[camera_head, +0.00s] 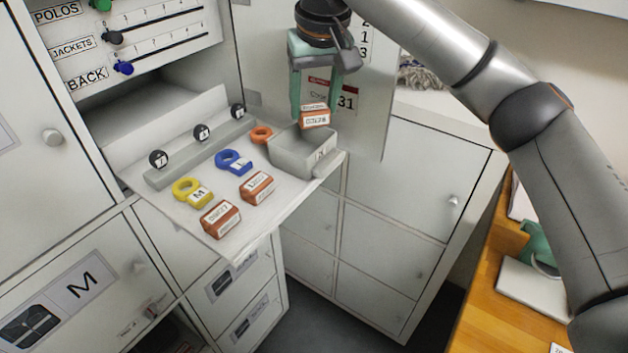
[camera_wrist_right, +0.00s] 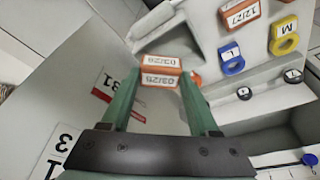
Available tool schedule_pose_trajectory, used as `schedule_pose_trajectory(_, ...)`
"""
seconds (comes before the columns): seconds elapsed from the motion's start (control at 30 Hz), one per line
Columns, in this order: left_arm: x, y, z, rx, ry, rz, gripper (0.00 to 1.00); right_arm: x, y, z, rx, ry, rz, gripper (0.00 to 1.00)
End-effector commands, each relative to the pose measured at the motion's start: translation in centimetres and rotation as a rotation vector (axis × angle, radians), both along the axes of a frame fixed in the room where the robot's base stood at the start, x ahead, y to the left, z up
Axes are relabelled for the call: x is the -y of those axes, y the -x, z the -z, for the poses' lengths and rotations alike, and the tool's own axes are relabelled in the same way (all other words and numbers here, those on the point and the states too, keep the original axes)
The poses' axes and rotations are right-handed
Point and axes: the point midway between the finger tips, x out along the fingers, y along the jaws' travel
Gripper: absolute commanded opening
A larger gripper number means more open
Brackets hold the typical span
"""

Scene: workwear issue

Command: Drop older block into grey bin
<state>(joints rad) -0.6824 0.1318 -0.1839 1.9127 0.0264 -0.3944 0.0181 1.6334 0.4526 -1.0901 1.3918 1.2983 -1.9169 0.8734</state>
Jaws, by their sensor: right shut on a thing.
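My right gripper (camera_head: 312,108) points down and is shut on an orange block (camera_head: 315,119) with a white label. In the right wrist view the block (camera_wrist_right: 160,71) sits between the green fingers, its label reading roughly 03/26. The grey bin (camera_head: 318,165) stands at the right end of the pull-out shelf. The held block appears above the bin's far side; the exact height gap is hard to tell. Two other orange-brown labelled blocks lie on the shelf, one nearer the front (camera_head: 221,219) and one behind it (camera_head: 257,187). My left gripper is not in view.
A yellow M ring tag (camera_head: 191,192), a blue L ring tag (camera_head: 233,161) and an orange ring (camera_head: 261,134) lie on the shelf (camera_head: 150,185). A grey rail with black numbered knobs (camera_head: 201,132) runs behind them. An open cabinet door (camera_head: 375,115) stands close behind the gripper.

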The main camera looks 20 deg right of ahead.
Motion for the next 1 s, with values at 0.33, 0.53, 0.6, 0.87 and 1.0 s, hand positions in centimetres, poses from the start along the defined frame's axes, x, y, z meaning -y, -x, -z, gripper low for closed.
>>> schedule_pose_trajectory(0.33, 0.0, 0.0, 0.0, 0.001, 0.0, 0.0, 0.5, 0.0, 0.0, 2.6, -0.001, -0.001, 0.0, 0.09)
schedule_pose_trajectory(0.53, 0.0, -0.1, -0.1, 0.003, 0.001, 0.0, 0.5, 0.0, 0.0, 2.7, 0.0, -0.001, 0.0, 0.09)
schedule_pose_trajectory(0.6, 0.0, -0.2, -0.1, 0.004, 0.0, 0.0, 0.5, 0.0, 0.0, 2.7, 0.0, -0.001, 0.001, 0.09)
schedule_pose_trajectory(0.87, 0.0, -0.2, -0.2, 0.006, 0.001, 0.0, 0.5, 0.0, 0.0, 2.7, 0.0, -0.001, 0.001, 0.9)
schedule_pose_trajectory(1.0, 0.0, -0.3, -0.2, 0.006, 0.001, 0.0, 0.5, 0.0, 0.0, 2.7, 0.0, -0.001, 0.001, 0.96)
